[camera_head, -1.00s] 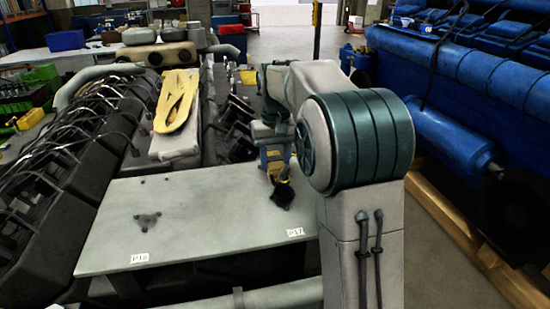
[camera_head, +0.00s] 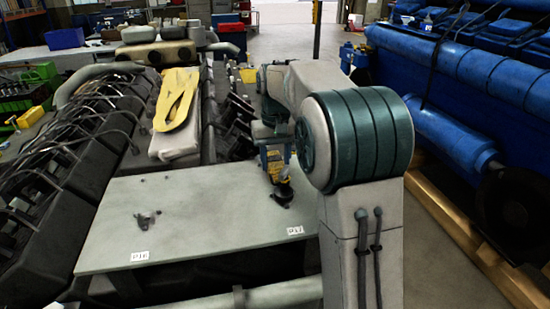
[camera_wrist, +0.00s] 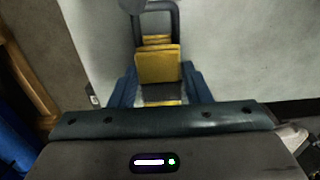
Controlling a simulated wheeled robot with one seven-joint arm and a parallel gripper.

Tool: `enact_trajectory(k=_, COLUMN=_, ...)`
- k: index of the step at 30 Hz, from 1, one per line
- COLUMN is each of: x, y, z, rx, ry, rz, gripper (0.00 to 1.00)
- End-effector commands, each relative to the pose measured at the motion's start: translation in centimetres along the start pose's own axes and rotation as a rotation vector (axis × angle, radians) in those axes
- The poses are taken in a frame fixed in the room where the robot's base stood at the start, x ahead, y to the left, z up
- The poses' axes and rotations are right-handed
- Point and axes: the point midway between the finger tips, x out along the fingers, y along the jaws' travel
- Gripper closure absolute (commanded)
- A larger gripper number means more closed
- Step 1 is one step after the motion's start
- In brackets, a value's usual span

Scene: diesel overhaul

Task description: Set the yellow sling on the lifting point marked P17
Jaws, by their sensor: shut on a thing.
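My gripper (camera_head: 279,170) is over the right part of a grey plate (camera_head: 205,225), above the white label P17 (camera_head: 295,230). In the wrist view its blue fingers (camera_wrist: 160,90) are shut on a yellow block (camera_wrist: 157,66) with a dark U-shaped loop (camera_wrist: 175,22) beyond it. A dark fitting (camera_head: 283,193) shows right under the gripper tip; I cannot tell whether it touches the held piece. A long yellow strap (camera_head: 177,98) lies folded on a pale cover farther back, apart from my gripper.
A second dark fitting (camera_head: 147,218) stands on the plate's left, near another small label (camera_head: 139,256). Black engine parts with hoses (camera_head: 75,150) line the left. A blue engine (camera_head: 460,75) stands at the right, by a wooden beam (camera_head: 450,220). The plate's middle is clear.

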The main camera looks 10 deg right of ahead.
Motion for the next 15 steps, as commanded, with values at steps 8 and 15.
enact_trajectory(k=8, x=0.54, y=0.0, z=-0.01, rx=0.0, ry=0.001, rz=0.0, gripper=0.89)
enact_trajectory(k=15, x=1.0, y=0.0, z=-0.01, rx=0.0, ry=0.001, rz=0.0, gripper=0.89)
